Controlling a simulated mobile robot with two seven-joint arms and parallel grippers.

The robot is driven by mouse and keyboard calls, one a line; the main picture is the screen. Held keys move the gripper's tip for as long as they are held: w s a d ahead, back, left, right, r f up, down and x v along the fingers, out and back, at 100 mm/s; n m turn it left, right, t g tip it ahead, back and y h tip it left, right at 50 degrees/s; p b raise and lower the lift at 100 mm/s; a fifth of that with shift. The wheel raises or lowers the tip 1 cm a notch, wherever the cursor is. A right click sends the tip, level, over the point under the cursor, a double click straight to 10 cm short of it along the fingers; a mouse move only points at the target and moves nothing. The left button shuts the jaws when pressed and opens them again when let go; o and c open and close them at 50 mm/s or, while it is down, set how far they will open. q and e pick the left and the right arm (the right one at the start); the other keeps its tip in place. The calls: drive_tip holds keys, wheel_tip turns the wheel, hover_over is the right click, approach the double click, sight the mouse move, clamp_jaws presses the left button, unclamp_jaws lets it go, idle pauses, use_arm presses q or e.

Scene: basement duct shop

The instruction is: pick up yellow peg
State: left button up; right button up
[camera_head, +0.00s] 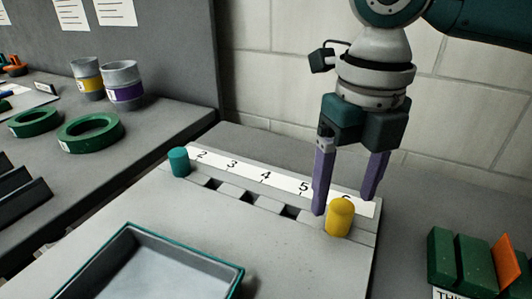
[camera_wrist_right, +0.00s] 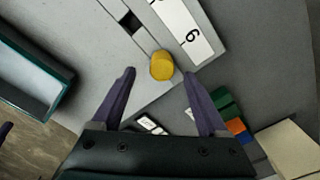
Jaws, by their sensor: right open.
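The yellow peg (camera_head: 339,217) stands upright at the right end of a grey board (camera_head: 215,222), beside the number strip (camera_head: 264,176). My right gripper (camera_head: 343,205) is open above and just behind the peg in the head view, with its purple fingers pointing down. In the right wrist view the peg (camera_wrist_right: 162,66) shows beyond and between the two spread fingertips (camera_wrist_right: 160,77), with nothing held. A teal peg (camera_head: 179,162) stands at the board's left end, by the 2.
A green-rimmed tray (camera_head: 232,279) sits at the front left of the board. Green and orange blocks (camera_head: 478,262) stand at the right. Green rings (camera_head: 91,133) and two tins lie on the left bench. A wall rises behind.

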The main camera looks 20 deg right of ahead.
sight(342, 206)
wheel_tip(342, 206, down, 4)
drive_tip(key=shift+w+d+f, duration=0.1)
drive_tip(key=shift+d, duration=0.05)
clamp_jaws()
idle(0.6)
